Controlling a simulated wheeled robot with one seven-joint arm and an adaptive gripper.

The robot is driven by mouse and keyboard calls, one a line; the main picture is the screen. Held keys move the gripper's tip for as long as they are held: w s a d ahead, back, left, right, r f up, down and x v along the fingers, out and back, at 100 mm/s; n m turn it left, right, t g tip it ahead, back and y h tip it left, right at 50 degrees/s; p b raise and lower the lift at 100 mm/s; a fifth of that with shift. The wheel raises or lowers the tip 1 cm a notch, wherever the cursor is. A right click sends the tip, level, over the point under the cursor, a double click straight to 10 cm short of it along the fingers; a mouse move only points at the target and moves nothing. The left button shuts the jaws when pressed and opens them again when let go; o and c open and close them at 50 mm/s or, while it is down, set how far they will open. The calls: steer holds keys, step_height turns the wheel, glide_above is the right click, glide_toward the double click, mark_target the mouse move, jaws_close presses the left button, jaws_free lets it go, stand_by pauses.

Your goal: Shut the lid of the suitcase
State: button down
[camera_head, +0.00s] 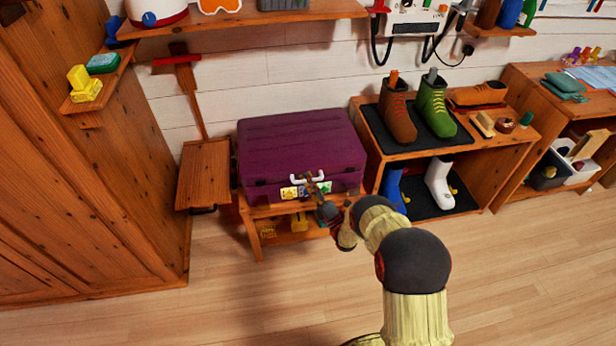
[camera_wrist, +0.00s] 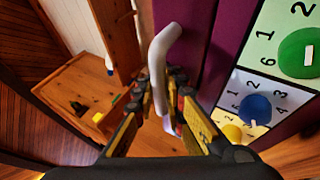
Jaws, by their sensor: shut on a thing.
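The purple suitcase (camera_head: 300,145) lies flat on a low wooden bench against the wall. Its lid is down on the body or very nearly so; I cannot tell whether the seam is fully closed. A pale handle (camera_head: 310,177) is on the front, beside a panel with coloured dials and numbers (camera_head: 290,192). My gripper (camera_head: 318,190) is at the suitcase front. In the wrist view my gripper (camera_wrist: 168,100) is shut on the handle (camera_wrist: 158,60), with a finger on each side. The purple side (camera_wrist: 190,25) and the dials (camera_wrist: 255,108) are close by.
The low bench (camera_head: 256,213) holds small yellow things on its lower shelf. A shoe rack (camera_head: 395,152) with boots stands close on the right. A wooden box-like piece (camera_head: 205,170) and a tall wooden cabinet (camera_head: 70,200) are on the left. The floor (camera_head: 230,300) in front is clear.

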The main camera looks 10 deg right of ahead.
steer(key=shift+s+f, duration=0.15)
steer(key=shift+f, duration=0.4)
steer(key=shift+s+f, duration=0.1)
steer(key=shift+f, duration=0.1)
steer(key=c, duration=2.1)
jaws_free()
steer(key=shift+f, duration=0.1)
steer(key=shift+c, duration=0.2)
steer(key=v, duration=1.1)
steer(key=shift+s+d, duration=0.2)
steer(key=shift+s, duration=0.05)
